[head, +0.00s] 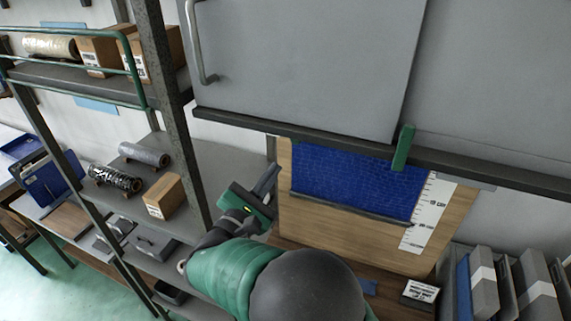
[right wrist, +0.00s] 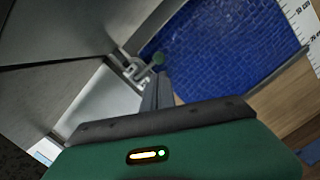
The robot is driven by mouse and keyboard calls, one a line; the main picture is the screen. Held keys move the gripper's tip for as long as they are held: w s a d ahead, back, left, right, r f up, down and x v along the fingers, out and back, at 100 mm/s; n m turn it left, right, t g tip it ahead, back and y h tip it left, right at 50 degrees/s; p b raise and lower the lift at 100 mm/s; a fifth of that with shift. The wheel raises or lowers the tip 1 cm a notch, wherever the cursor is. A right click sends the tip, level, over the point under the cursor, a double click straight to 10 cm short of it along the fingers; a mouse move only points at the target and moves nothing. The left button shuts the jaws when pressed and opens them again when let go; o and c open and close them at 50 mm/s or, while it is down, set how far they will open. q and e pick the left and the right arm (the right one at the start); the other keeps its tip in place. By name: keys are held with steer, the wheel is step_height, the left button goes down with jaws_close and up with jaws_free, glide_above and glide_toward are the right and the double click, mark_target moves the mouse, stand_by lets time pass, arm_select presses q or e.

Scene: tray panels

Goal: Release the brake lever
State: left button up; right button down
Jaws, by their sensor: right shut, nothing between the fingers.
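My right gripper (head: 268,180) points up and away, beside the left edge of a wooden board. Its dark fingers (right wrist: 156,92) are shut and empty in the right wrist view. In the head view I cannot make out this knob. A green tab (head: 403,147) is on the dark rail under the grey panels. My left gripper is not in view.
A blue patterned sheet (head: 355,186) hangs before the wooden board (head: 340,235), next to a white scale (head: 428,212). Grey panels (head: 300,65) and a dark rail (head: 480,170) are above. A shelf post (head: 172,100) is left; grey binders (head: 505,285) are right.

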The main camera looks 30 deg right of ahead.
steer(key=w+a+b+v, duration=0.1)
steer(key=b+v, duration=0.1)
steer(key=v, duration=0.7)
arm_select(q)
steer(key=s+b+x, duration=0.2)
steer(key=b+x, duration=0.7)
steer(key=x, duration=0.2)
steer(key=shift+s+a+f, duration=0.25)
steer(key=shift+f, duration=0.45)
arm_select(e)
steer(key=d+f+n+t+y, duration=0.1)
steer(key=d+f+n, duration=0.4)
steer(key=d+n, duration=0.5)
steer(key=shift+d+n+t+y, duration=0.2)
steer(key=shift+n+t+y, duration=0.1)
steer(key=shift+n+t, duration=0.55)
steer(key=shift+w, duration=0.15)
